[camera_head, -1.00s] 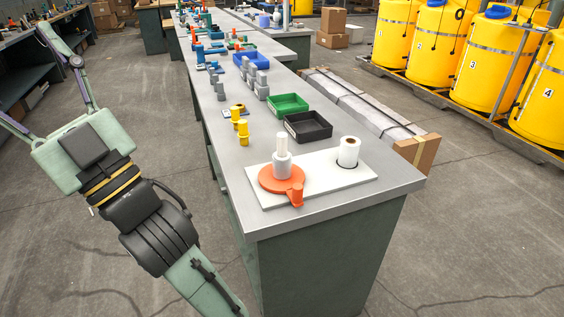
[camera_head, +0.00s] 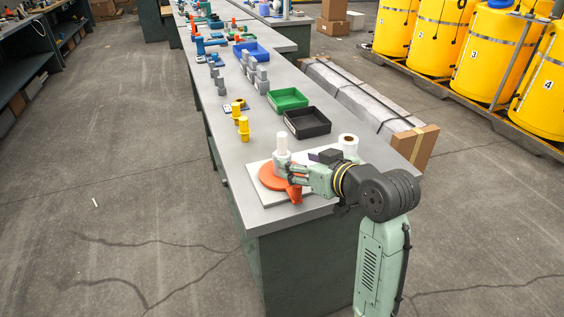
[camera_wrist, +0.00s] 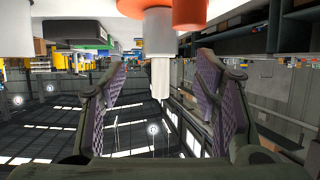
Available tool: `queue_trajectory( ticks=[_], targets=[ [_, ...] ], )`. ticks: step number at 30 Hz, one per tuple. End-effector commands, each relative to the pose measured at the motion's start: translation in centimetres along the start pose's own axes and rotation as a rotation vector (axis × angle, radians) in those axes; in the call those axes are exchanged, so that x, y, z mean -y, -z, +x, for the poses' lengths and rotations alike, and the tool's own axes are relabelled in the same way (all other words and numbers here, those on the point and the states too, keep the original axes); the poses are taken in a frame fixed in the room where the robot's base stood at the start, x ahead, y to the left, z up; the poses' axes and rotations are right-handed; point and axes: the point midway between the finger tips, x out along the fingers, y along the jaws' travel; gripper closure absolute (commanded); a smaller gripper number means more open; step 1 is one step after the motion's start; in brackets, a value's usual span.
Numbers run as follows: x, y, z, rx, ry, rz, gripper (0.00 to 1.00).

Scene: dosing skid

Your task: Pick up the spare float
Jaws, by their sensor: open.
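A grey stepped piece with a white rod on top (camera_head: 282,152) stands upright on an orange disc (camera_head: 270,177) with an orange spout. No label shows whether this piece is the spare float. My gripper (camera_head: 288,171) is open beside it, level with its lower part, coming from the right. The wrist view is upside down: the white rod (camera_wrist: 160,82) hangs from the grey body (camera_wrist: 158,32) in line with the gap between my open fingers (camera_wrist: 162,72). No grip on it shows. A white cylinder with a dark hole (camera_head: 348,140) stands behind my wrist, partly hidden.
The disc sits on a white board (camera_head: 256,168) near the bench's front end. A black tray (camera_head: 308,124), green tray (camera_head: 288,99) and yellow fittings (camera_head: 243,128) stand farther back. A long wrapped package with a cardboard end (camera_head: 414,147) lies right of the bench.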

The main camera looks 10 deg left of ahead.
Motion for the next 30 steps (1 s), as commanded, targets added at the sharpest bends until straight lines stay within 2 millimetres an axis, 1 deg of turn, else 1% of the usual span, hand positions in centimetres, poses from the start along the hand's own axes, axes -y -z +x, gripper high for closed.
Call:
queue_trajectory(
  ticks=[1,3,6,11,15,19,22,28,30],
  targets=[
    [0.1,0.0,0.9,0.003,0.004,0.002,0.44],
    [0.1,0.1,2.0,0.001,0.002,0.001,0.44],
    [0.0,0.1,3.0,0.000,0.000,0.000,0.44],
    [0.1,0.3,4.2,0.000,0.001,0.001,0.44],
    [0.1,0.5,6.3,0.001,0.001,0.002,0.44],
    [0.1,0.4,8.0,0.000,0.000,0.001,0.44],
    [0.1,0.3,8.6,-0.002,0.000,-0.001,0.44],
    [0.1,0.2,8.7,-0.002,-0.001,-0.001,0.44],
    [0.1,0.2,8.7,-0.002,-0.001,-0.001,0.48]
  ],
)
